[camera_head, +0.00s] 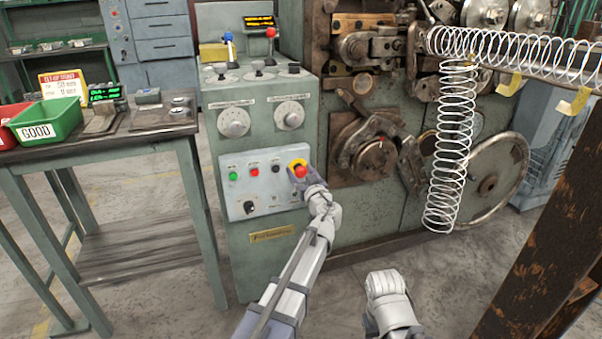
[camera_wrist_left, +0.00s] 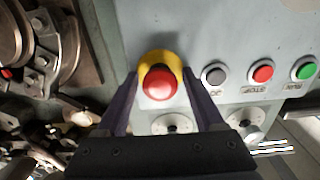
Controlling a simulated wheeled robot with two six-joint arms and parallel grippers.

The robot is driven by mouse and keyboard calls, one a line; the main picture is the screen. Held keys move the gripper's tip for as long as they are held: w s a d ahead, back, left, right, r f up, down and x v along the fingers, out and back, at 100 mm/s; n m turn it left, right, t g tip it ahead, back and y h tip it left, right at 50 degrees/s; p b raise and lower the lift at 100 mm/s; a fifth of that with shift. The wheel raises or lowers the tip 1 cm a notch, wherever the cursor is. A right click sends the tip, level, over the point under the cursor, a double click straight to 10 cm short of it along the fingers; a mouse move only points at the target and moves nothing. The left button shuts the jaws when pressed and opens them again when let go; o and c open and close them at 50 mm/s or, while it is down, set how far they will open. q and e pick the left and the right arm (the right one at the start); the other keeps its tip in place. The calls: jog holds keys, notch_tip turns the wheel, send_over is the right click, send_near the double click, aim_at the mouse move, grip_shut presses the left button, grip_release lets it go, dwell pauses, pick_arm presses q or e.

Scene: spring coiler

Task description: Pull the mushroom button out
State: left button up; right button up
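The mushroom button (camera_head: 301,171) has a red cap and a yellow collar, on the light panel of the green machine cabinet. In the left wrist view the red cap (camera_wrist_left: 160,84) sits in the middle, with the yellow collar (camera_wrist_left: 158,58) behind it. My left gripper (camera_head: 303,179) is right at the button. In the left wrist view its two dark fingers (camera_wrist_left: 160,76) stand on either side of the cap, open, with narrow gaps visible. My right arm's end (camera_head: 388,292) is low in the head view, away from the panel; its fingers cannot be made out.
Red, green and grey push buttons (camera_wrist_left: 262,71) are beside the mushroom button on the panel. A side table (camera_head: 150,125) with a green bin (camera_head: 50,120) stands left. Coiled springs (camera_head: 455,150) hang at the right of the machine. A rusty post (camera_head: 550,250) stands at right.

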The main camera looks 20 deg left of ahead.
pick_arm(q)
grip_shut()
dwell(0.3)
dwell(0.7)
